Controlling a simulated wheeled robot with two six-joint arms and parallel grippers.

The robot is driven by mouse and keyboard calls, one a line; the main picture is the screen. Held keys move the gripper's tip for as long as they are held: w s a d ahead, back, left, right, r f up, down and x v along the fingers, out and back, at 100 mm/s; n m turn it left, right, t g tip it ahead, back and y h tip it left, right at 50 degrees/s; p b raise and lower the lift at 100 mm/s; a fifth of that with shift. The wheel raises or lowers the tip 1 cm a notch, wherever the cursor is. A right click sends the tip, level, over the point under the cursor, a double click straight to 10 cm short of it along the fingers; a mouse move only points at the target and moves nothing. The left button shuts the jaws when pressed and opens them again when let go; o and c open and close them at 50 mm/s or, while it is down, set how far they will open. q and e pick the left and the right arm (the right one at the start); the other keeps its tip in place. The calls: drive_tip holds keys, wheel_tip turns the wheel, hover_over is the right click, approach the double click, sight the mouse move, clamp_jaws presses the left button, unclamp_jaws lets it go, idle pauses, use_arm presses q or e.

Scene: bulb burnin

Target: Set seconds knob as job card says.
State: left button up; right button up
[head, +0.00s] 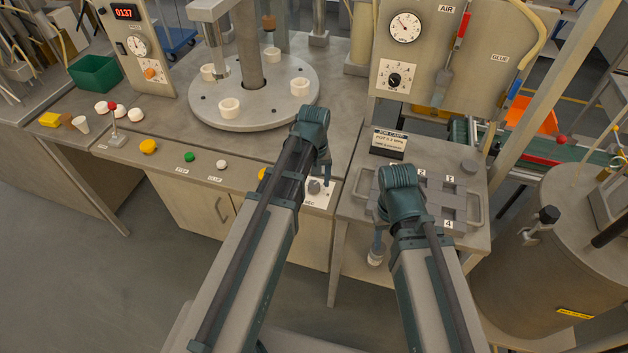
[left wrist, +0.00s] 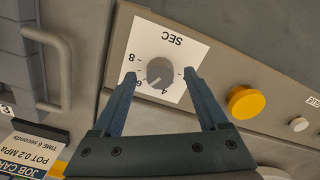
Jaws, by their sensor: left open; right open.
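The seconds knob (left wrist: 160,71) is a grey round knob on a white plate marked SEC, upside down in the left wrist view, with 8, 6 and 4 readable. Its pointer line seems to lie between 6 and 4. It also shows in the head view (head: 314,186). My left gripper (left wrist: 162,78) is open, its fingers on either side of the knob; contact is unclear. The job card (left wrist: 30,150) reads pot 0.2 MPa, time 6 seconds; it also stands on the right bench (head: 388,143). My right gripper (head: 376,250) is open at that bench's front.
A yellow button (left wrist: 246,102) and a white button (left wrist: 299,124) sit beside the knob plate. A grey tray (head: 477,210) with numbered places lies near my right arm. A turntable (head: 262,105) with white cups stands behind.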

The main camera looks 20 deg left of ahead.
wheel_tip(320, 180, up, 14)
drive_tip(key=p, duration=1.3)
drive_tip(key=shift+f, duration=0.25)
